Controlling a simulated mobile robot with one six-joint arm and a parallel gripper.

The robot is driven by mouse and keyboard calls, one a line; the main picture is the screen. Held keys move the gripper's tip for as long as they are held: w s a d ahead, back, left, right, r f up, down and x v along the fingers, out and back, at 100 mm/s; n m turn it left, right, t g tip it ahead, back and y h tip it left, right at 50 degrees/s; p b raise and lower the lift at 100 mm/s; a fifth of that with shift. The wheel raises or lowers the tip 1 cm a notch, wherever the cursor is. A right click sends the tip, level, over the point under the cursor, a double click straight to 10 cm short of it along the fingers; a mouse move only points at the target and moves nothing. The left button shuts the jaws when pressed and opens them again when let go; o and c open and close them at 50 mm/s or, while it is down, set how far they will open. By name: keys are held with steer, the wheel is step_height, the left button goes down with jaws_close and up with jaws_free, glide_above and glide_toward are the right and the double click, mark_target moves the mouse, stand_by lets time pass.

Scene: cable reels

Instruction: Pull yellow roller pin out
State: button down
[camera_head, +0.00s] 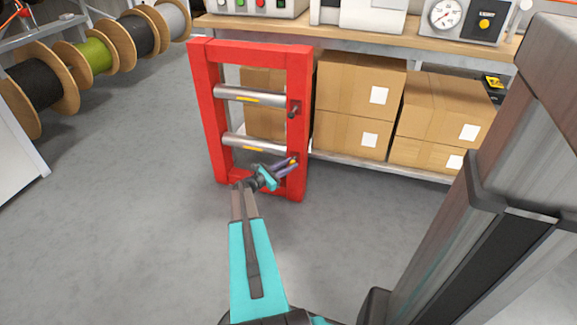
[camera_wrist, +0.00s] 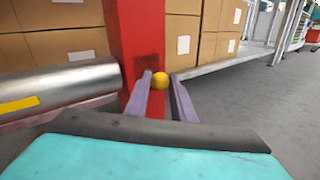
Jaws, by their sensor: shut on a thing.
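A red frame (camera_head: 207,110) stands upright on the floor and holds two grey metal rollers, the upper roller (camera_head: 263,97) and the lower roller (camera_head: 255,144), each with a yellow stripe. The yellow roller pin (camera_wrist: 160,80) shows as a round yellow knob in front of the red post (camera_wrist: 137,35) in the wrist view. My gripper (camera_head: 293,162) is at the right post by the lower roller's end. In the wrist view its two purple fingers (camera_wrist: 160,92) are shut on the yellow knob. The rest of the pin is hidden. A dark pin (camera_head: 293,110) sits at the upper roller's end.
Cardboard boxes (camera_head: 360,83) stand on a low shelf behind the frame, under a wooden bench (camera_head: 395,42) with instruments. Cable reels (camera_head: 95,56) hang at the upper left. The grey floor (camera_head: 130,220) around the frame is clear.

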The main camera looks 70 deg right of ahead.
steer(key=a, duration=0.3)
steer(key=shift+s+a+f+p, duration=0.1)
steer(key=shift+p, duration=0.2)
steer(key=c, duration=1.5)
jaws_free()
steer(key=shift+a, duration=0.1)
steer(key=p+v, duration=0.3)
steer(key=v, duration=1)
steer(key=shift+a, duration=0.25)
steer(key=shift+p, duration=0.3)
